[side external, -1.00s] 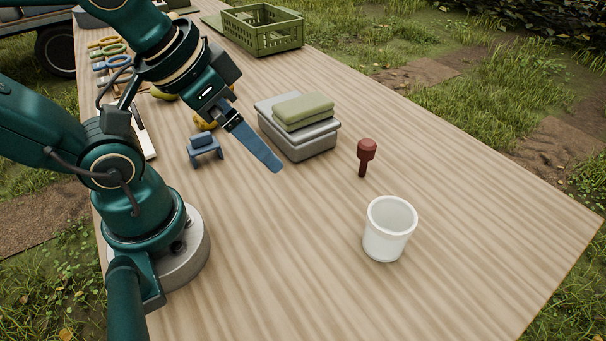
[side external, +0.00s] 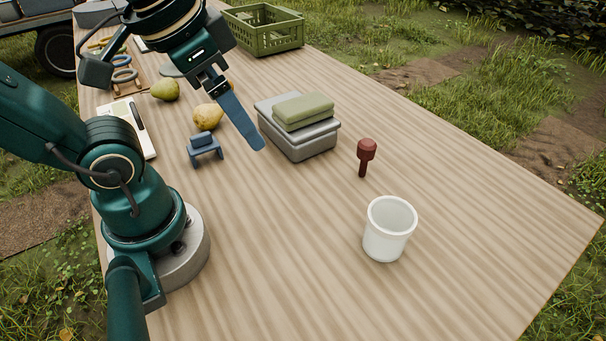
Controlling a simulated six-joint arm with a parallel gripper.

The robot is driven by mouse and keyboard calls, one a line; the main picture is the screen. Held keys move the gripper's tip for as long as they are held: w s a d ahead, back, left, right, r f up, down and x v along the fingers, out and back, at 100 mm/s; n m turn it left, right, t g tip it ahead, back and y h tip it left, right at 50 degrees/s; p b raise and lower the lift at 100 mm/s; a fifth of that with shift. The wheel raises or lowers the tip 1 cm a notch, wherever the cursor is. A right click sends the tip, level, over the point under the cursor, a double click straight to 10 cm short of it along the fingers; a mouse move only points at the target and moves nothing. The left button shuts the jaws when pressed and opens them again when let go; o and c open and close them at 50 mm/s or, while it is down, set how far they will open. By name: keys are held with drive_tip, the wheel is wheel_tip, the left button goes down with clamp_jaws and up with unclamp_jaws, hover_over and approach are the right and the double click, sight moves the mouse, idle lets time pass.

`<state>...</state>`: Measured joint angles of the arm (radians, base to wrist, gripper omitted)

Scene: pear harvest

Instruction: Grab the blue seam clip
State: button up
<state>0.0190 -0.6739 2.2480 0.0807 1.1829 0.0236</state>
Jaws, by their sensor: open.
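A small blue-grey clip (side external: 204,151), which looks like the seam clip, stands on the wooden table (side external: 300,230) in front of a yellow pear (side external: 208,117). My gripper (side external: 254,142) is open and hangs above the table, to the right of the clip and apart from it. Its long blue fingers point down and to the right. They overlap in this view, so the gap between them is hidden. Nothing shows held at the fingertips.
A grey box (side external: 297,143) with a folded green cloth (side external: 303,109) stands just right of my gripper. A red-brown mallet-shaped tool (side external: 366,155) and a white cup (side external: 388,230) stand further right. A green pear (side external: 165,89) and green crate (side external: 262,30) lie behind.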

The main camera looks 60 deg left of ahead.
drive_tip(key=s+a+f+m+g+y, duration=0.3)
drive_tip(key=s+a+f+g+y, duration=0.1)
drive_tip(key=a+f, duration=0.15)
wheel_tip(320, 180, up, 7)
drive_tip(key=m+y, duration=1.3)
drive_tip(key=m, duration=0.3)
hover_over(202, 140)
drive_tip(key=d, duration=0.1)
drive_tip(key=shift+n, duration=0.5)
wheel_tip(202, 140, down, 18)
drive_tip(key=shift+d+r, duration=0.1)
drive_tip(key=shift+r, duration=0.05)
drive_tip(key=shift+a, duration=2.55)
drive_tip(key=c, duration=1.4)
